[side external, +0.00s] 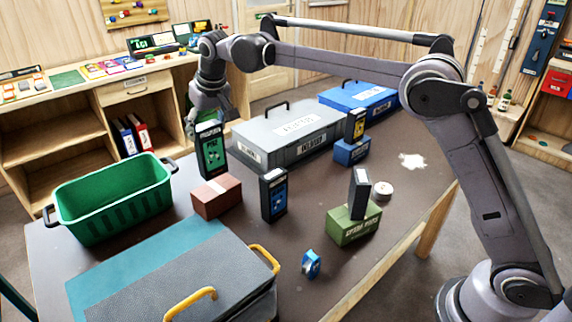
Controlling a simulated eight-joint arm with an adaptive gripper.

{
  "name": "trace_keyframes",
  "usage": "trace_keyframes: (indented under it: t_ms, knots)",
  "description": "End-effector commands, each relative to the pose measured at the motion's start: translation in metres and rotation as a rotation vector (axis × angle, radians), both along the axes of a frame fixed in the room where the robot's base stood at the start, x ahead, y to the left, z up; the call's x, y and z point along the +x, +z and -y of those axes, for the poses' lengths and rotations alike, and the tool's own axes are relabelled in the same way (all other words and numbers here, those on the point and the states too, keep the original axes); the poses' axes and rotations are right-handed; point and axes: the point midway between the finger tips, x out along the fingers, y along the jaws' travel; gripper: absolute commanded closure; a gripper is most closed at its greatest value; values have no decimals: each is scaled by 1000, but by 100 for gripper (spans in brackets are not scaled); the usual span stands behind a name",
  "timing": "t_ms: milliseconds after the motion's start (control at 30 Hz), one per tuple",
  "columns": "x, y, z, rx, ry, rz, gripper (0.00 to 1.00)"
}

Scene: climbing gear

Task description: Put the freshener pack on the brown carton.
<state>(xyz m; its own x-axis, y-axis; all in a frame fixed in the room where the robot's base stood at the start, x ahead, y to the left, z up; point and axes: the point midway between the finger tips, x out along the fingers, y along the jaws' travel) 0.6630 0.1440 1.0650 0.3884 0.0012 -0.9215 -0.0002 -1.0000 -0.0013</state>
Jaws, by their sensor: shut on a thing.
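The freshener pack, a tall dark box with a green label (211,152), is upright in my gripper (208,122). I take it to be the freshener pack, but its print is too small to read surely. My gripper is shut on its top end; the fingertips are partly hidden. The brown carton (217,197) lies on the dark table. The pack's lower end shows just above the carton's back left part. I cannot tell whether they touch.
A dark pack with a blue label (273,194) stands right of the carton. A green crate (112,200) is at left, a grey case (290,137) behind. A green box (353,226) bears another pack (360,191). A blue box (351,151) bears a yellow-labelled pack (356,124).

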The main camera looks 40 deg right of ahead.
Motion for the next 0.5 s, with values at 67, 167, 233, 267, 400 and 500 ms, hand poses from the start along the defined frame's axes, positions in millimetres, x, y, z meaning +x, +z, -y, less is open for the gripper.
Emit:
trace_keyframes:
  t_ms: [67, 167, 233, 267, 400, 500]
  knots:
    - [1, -3, -4, 0, 1, 0, 86]
    - [2, -10, -5, -1, 0, 0, 86]
    - [2, -19, -5, -1, 0, 0, 86]
    - [2, -23, -4, 0, 0, 0, 86]
    - [1, -39, -4, 0, 0, 0, 86]
    - [1, -43, -4, 0, 0, 0, 86]
